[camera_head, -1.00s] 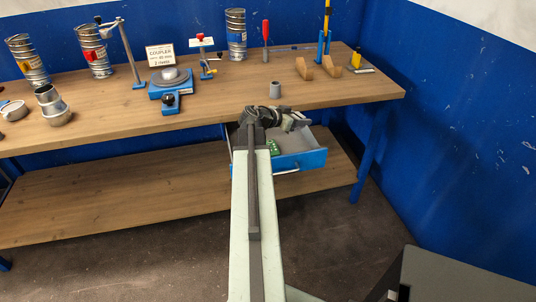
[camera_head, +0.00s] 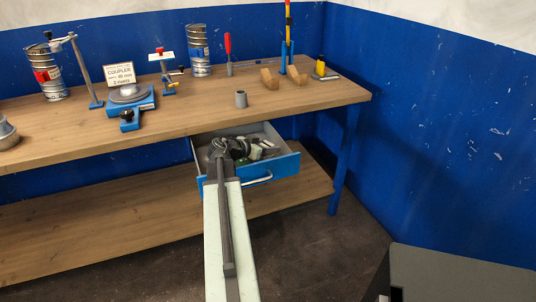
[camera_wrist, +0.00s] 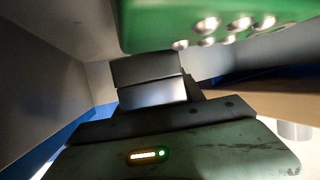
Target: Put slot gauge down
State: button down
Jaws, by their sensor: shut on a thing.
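My gripper (camera_head: 262,150) is low inside the open blue drawer (camera_head: 275,183) under the bench top. It is shut on the slot gauge, which looks like a green block with several round holes (camera_wrist: 215,22) in the wrist view. The block covers the ends of my grey fingers there. In the head view the gripper and wrist hide most of it, and only a bit of green shows. I cannot tell whether it touches the drawer floor.
The drawer's grey walls stand close around my gripper. The bench top (camera_head: 190,125) overhangs the drawer's back. A grey collar (camera_head: 241,99) stands near the bench edge. A blue turntable stand (camera_head: 130,105), wooden cradles (camera_head: 285,80) and a red-handled tool (camera_head: 229,55) stand farther back.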

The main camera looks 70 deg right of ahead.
jog(key=shift+r, duration=0.15)
jog(key=shift+f+b, duration=0.55)
jog(key=shift+f, duration=0.1)
jog(key=c, duration=0.7)
grip_release()
jog(key=shift+r, duration=0.1)
jog(key=shift+r+p, duration=0.35)
jog(key=shift+p, duration=0.1)
jog(key=p+v, duration=0.1)
jog(key=v, duration=0.2)
jog(key=p+v, duration=0.2)
jog(key=v, duration=0.2)
jog(key=shift+r, duration=0.25)
jog(key=shift+w+a, duration=0.15)
jog(key=shift+a, duration=0.1)
